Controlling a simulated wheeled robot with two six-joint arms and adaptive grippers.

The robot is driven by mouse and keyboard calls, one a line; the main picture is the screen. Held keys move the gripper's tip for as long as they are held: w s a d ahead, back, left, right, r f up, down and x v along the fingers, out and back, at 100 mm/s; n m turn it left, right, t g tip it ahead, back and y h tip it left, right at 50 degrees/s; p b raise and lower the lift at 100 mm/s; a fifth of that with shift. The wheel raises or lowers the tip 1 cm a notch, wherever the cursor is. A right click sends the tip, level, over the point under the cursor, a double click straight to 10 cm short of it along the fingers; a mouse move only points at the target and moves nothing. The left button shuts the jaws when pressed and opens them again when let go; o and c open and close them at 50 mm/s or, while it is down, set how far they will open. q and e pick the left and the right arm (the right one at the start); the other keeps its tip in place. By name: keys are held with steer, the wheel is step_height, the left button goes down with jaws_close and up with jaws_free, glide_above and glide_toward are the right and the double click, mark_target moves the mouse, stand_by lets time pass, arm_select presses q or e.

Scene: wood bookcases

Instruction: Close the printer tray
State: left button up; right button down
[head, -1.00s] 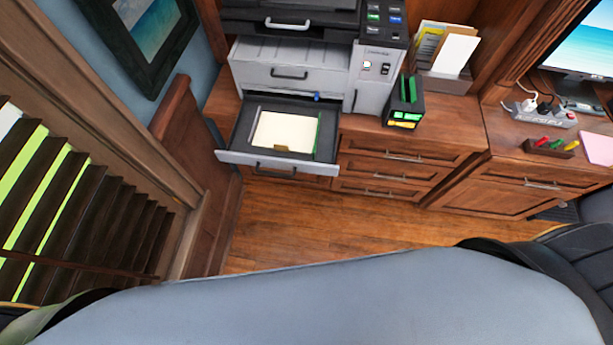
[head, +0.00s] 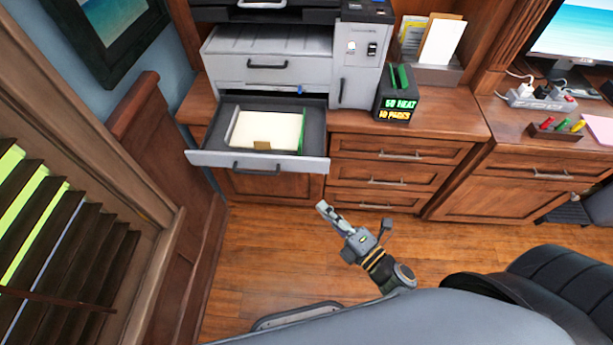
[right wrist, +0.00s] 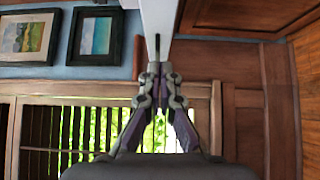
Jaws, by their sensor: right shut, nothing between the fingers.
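The grey printer (head: 265,65) stands on the wooden cabinet. Its lower tray (head: 228,158) is pulled out toward me, with a dark handle on its pale front panel and a stack of white paper (head: 265,130) inside. The upper drawer of the printer is shut. My right gripper (head: 323,207) is in front of the cabinet, below and to the right of the tray front, apart from it in the head view. It is shut and empty. In the right wrist view the closed fingertips (right wrist: 158,72) point toward a pale panel edge (right wrist: 160,15). My left gripper is not in view.
A black box with green lettering (head: 397,98) and a paper holder (head: 435,72) stand right of the printer. A power strip (head: 538,98) lies on the desk. A wooden panel and window blinds (head: 60,235) bound the left. Floor (head: 270,250) before the cabinet is clear.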

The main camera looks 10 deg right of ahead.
mark_target(313, 120)
steer(key=x, duration=0.3)
steer(key=d+p+x, duration=0.1)
steer(key=x, duration=0.3)
steer(key=w+d+p+x, duration=0.1)
steer(key=x, duration=0.2)
steer(key=shift+w+a, duration=0.1)
steer(key=shift+w, duration=0.55)
steer(key=shift+w+d, duration=0.1)
steer(key=shift+d, duration=0.15)
steer(key=shift+w, duration=0.3)
steer(key=w+d, duration=0.1)
steer(key=w, duration=0.2)
steer(key=w+d, duration=0.1)
steer(key=w, duration=0.3)
steer(key=w+d, duration=0.1)
steer(key=w, duration=0.2)
steer(key=shift+w+d, duration=0.3)
steer(key=w+d+b, duration=0.1)
steer(key=w, duration=0.2)
steer(key=w+d+b, duration=0.1)
steer(key=w, duration=0.3)
steer(key=w+d+b, duration=0.1)
steer(key=w+b, duration=0.1)
steer(key=w, duration=0.1)
steer(key=shift+w+d, duration=0.25)
steer(key=shift+w, duration=0.15)
steer(key=shift+s, duration=0.1)
